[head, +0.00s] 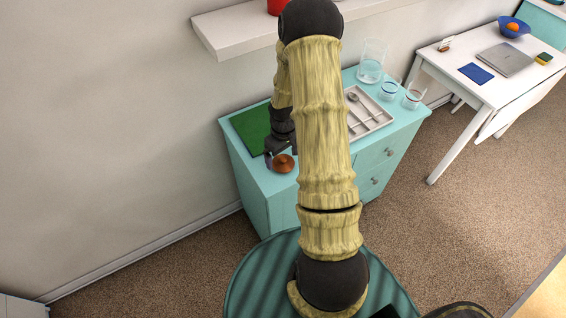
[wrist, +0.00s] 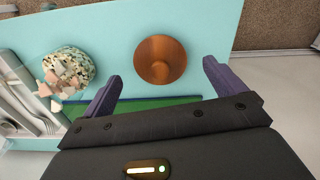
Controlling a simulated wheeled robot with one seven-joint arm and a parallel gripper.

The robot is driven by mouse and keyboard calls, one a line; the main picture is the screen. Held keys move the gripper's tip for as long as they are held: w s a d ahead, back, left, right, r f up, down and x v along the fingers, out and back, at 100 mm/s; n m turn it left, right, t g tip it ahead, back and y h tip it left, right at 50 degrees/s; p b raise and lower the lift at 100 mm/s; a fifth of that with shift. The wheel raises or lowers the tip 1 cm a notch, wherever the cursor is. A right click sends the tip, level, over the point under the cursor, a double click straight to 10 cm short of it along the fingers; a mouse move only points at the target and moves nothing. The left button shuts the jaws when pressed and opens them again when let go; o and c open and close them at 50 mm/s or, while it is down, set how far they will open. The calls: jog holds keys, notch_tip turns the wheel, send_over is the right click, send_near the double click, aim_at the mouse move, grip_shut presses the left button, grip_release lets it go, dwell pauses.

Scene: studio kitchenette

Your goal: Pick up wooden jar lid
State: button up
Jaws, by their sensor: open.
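The wooden jar lid (wrist: 160,60) is a round, reddish-brown disc lying on the teal cabinet top, near its edge. In the head view the lid (head: 283,163) sits at the cabinet's front left. My gripper (wrist: 160,80) is open and empty, with its two purple fingers apart. In the wrist view the lid lies just beyond the fingertips, roughly centred between them. In the head view my gripper (head: 277,155) is beside the lid, partly hidden by my arm.
A green mat (head: 250,130) lies behind the lid. A cutlery tray (head: 368,112) and several glasses (head: 371,62) stand to the right. A speckled round object (wrist: 68,70) is left of the lid in the wrist view. A white shelf (head: 240,30) hangs above.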

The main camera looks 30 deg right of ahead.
jog(key=shift+f, duration=1.45)
jog(key=c, duration=1)
